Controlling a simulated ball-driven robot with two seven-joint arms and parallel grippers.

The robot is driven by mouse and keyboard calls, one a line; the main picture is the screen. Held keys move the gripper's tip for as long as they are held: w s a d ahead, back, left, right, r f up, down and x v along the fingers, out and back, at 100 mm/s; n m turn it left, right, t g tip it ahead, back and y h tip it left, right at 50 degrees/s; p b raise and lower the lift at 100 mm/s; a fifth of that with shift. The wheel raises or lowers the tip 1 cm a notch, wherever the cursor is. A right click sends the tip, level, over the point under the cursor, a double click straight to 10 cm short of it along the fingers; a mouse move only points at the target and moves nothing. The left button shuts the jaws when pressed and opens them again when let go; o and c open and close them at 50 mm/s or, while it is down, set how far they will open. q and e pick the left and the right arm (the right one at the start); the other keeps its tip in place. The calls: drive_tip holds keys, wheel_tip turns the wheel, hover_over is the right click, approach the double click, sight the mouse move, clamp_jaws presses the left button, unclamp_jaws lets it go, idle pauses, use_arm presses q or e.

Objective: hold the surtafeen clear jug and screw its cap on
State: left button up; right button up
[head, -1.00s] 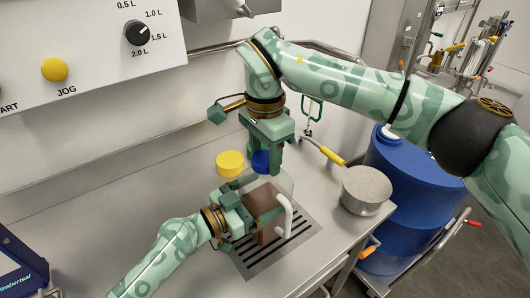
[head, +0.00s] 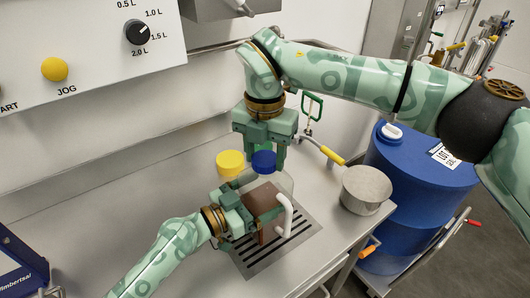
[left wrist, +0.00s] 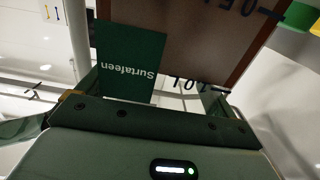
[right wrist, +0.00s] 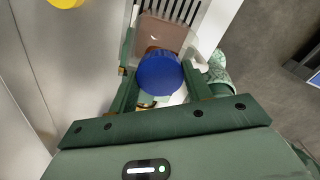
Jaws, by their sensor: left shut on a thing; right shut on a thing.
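The clear jug (head: 285,184) holds brown liquid and has a white handle on its right side. It stands upright over the slotted drain plate. Its green label reading Surtafeen (left wrist: 128,62) shows in the left wrist view. My left gripper (head: 246,208) is shut on the jug from the left. The blue cap (head: 263,162) is at the top of the jug; it also shows in the right wrist view (right wrist: 159,74) between the fingers. My right gripper (head: 265,152) points down and is shut on the cap. The neck is hidden, so I cannot tell how far the cap is seated.
A yellow cap (head: 230,160) is just left of the blue one. A steel pot (head: 366,190) stands at the right counter edge, with a blue drum (head: 415,205) beyond it. A yellow-handled valve (head: 332,155) is behind. The counter's left side is clear.

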drive_tip(key=shift+m, duration=0.5)
drive_tip(key=o, duration=1.1)
drive_tip(key=shift+o, duration=0.2)
wheel_tip(320, 180, up, 12)
